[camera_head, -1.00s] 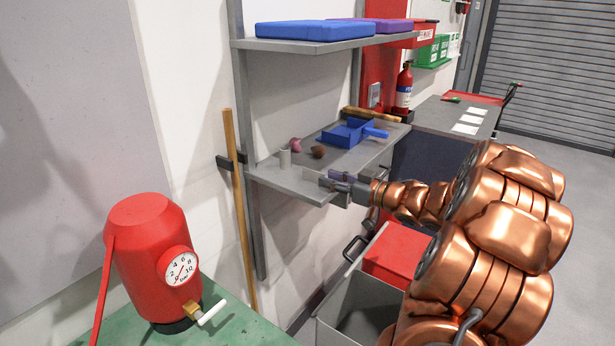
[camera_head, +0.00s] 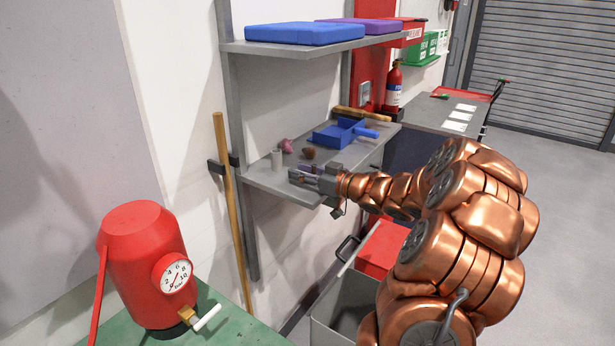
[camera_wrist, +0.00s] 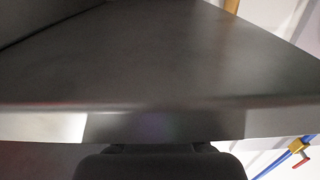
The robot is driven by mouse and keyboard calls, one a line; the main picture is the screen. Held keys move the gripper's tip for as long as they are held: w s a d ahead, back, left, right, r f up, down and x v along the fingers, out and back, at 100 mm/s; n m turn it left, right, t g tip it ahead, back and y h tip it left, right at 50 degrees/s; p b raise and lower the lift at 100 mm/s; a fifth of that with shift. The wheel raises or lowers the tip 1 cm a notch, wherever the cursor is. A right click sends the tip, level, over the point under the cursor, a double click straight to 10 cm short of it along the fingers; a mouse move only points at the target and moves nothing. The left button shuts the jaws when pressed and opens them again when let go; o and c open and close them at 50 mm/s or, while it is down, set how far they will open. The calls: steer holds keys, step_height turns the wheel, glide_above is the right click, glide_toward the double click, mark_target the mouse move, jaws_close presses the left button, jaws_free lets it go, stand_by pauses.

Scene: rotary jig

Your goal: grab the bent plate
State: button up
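My gripper (camera_head: 294,176) is over the lower shelf (camera_head: 265,186), near its front left part, pointing left. Its fingers are small and overlap what lies behind them, so their opening is unclear. I cannot clearly make out the bent plate; the gripper covers the spot where a pale flat piece showed earlier. A purple piece (camera_head: 312,168) is partly visible just behind the gripper. In the wrist view a dark grey flat surface (camera_wrist: 150,60) with a front lip fills most of the picture, and a dark part of my gripper (camera_wrist: 160,163) shows at the bottom. No fingertips are clear there.
On the shelf stand a pale cylinder (camera_head: 277,160), a pink piece (camera_head: 286,146), a brown piece (camera_head: 309,153) and a blue dustpan (camera_head: 338,135). The upper shelf (camera_head: 270,48) overhangs. A wooden pole (camera_head: 226,190) leans at the left. A red box (camera_head: 380,248) is below my arm.

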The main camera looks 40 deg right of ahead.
steer(key=shift+w+a, duration=0.2)
steer(key=shift+w, duration=0.5)
steer(key=shift+f, duration=0.1)
jaws_close()
